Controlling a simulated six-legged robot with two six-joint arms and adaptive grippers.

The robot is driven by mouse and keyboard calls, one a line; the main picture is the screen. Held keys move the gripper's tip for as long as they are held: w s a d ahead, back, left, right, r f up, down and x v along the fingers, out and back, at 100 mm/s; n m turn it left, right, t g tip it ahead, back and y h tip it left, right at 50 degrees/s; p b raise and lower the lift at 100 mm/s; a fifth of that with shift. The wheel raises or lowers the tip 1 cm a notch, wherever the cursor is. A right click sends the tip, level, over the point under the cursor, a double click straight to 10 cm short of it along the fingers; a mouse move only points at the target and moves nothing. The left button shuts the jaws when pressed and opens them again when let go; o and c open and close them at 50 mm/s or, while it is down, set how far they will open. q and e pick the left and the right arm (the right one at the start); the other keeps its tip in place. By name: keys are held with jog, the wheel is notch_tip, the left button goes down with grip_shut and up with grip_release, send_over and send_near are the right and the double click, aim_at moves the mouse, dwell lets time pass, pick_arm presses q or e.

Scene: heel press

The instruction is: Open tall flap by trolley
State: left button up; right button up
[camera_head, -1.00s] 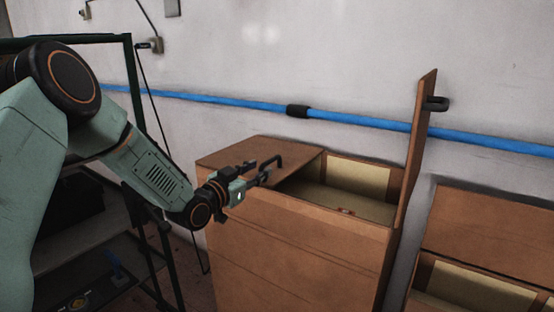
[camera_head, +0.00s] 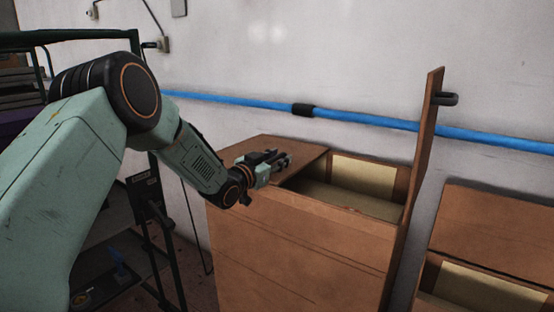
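The tall brown wooden box stands beside the dark green trolley (camera_head: 172,225). Its flap nearer the trolley (camera_head: 305,154) lies down flat over the left part of the top. The box's other flap (camera_head: 424,140) stands upright at the right end, with a dark handle (camera_head: 445,99) near its top. The opening between them shows a pale inside. My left gripper (camera_head: 287,160) is at the near part of the lying flap, where its dark handle was visible; the fingers look close together and hide the handle, so I cannot tell whether they hold it. My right gripper is out of view.
A lower wooden box (camera_head: 490,232) with an open compartment stands at the right. A blue pipe (camera_head: 370,118) runs along the wall behind. The trolley's frame and shelves are close to my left arm.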

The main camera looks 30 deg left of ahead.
pick_arm(q)
jog(key=shift+s, duration=0.1)
grip_shut()
jog(key=shift+a+r, duration=0.1)
dwell(0.5)
